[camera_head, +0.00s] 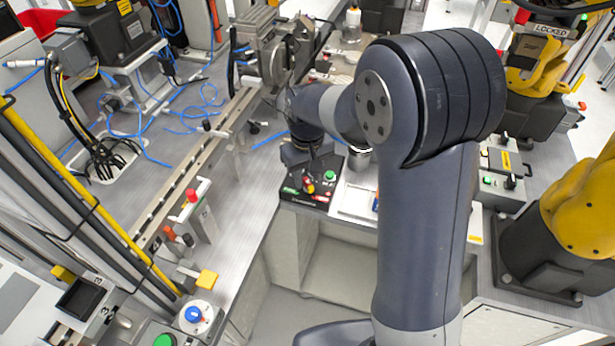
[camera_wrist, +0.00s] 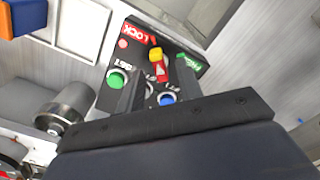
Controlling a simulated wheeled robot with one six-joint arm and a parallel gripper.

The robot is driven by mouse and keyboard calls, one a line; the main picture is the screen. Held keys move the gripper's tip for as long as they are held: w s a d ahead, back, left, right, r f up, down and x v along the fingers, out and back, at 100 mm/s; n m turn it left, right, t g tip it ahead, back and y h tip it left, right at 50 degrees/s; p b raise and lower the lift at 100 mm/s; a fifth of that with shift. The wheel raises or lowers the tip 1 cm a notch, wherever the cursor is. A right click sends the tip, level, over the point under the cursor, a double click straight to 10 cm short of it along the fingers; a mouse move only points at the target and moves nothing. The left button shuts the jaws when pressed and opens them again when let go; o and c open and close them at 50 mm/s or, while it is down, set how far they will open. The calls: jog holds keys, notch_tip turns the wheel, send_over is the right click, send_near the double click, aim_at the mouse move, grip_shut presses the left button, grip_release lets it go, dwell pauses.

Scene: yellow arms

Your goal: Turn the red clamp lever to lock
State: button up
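The red clamp lever (camera_head: 309,185) sits on a black control box (camera_head: 322,197) on the bench, below my gripper (camera_head: 305,158) in the head view. In the wrist view, the lever (camera_wrist: 155,55) is red with a yellow part, standing between a red LOCK label (camera_wrist: 138,36) and a green label (camera_wrist: 189,66). My gripper (camera_wrist: 162,72) shows two dark fingers spread apart, with the lever between or just beyond their tips. I cannot tell whether either finger touches it. The lever's base is partly hidden.
A green button (camera_wrist: 116,78) and a blue button (camera_wrist: 167,98) are close to my fingers. A metal cylinder (camera_wrist: 62,110) stands beside the box. A metal rail (camera_head: 190,165) with a red-knobbed clamp (camera_head: 192,196) is to the left. Yellow arms (camera_head: 580,210) stand at right.

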aim_at(308, 182)
notch_tip(308, 182, up, 10)
jog(key=shift+f, duration=0.2)
notch_tip(308, 182, down, 11)
jog(key=shift+m, duration=1.1)
jog(key=shift+r, duration=0.1)
